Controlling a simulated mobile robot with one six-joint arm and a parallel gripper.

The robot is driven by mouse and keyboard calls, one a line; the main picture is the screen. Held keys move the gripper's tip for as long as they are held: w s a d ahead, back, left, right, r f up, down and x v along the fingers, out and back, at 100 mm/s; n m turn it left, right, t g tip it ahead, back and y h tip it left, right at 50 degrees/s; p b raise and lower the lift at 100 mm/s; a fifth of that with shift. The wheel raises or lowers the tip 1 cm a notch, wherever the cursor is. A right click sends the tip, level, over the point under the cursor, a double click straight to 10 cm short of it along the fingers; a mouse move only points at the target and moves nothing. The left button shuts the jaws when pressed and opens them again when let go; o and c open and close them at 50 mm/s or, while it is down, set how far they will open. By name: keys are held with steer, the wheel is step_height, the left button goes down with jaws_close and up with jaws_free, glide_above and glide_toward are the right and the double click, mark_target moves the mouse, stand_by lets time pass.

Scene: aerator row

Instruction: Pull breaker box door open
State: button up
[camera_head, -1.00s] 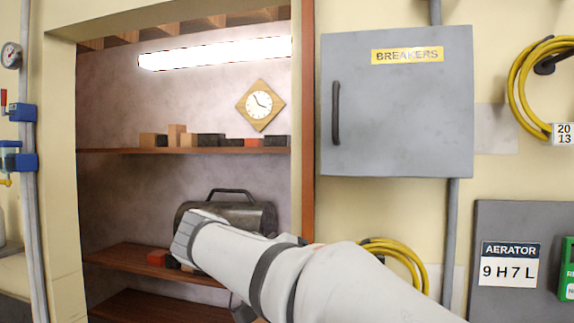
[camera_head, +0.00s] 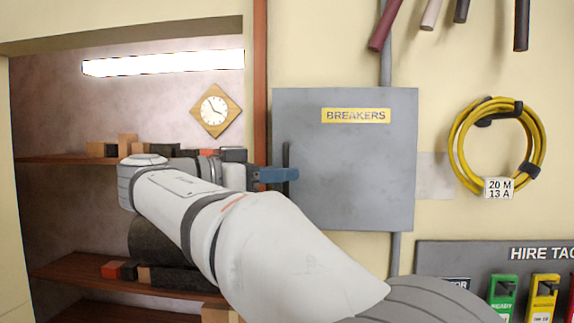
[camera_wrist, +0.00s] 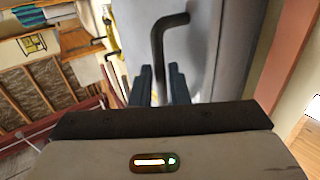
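The grey breaker box (camera_head: 350,170) hangs on the wall with a yellow BREAKERS label, and its door is shut. Its dark bar handle (camera_head: 287,155) is at the door's left edge, its lower part hidden behind my gripper. My gripper (camera_head: 292,174) reaches in from the left at the handle. In the wrist view the handle (camera_wrist: 157,42) runs down between the two fingers of my gripper (camera_wrist: 160,80). The fingers look open around it, with a small gap on the right; contact is not clear.
A shelf alcove (camera_head: 60,160) with small blocks is on the left, behind my arm. A coiled yellow cable (camera_head: 541,150) hangs to the right of the box. Dark hoses (camera_head: 521,25) hang above. A grey tag board (camera_head: 450,262) is below right.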

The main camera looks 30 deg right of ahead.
steer(key=shift+d, duration=0.7)
jaws_close()
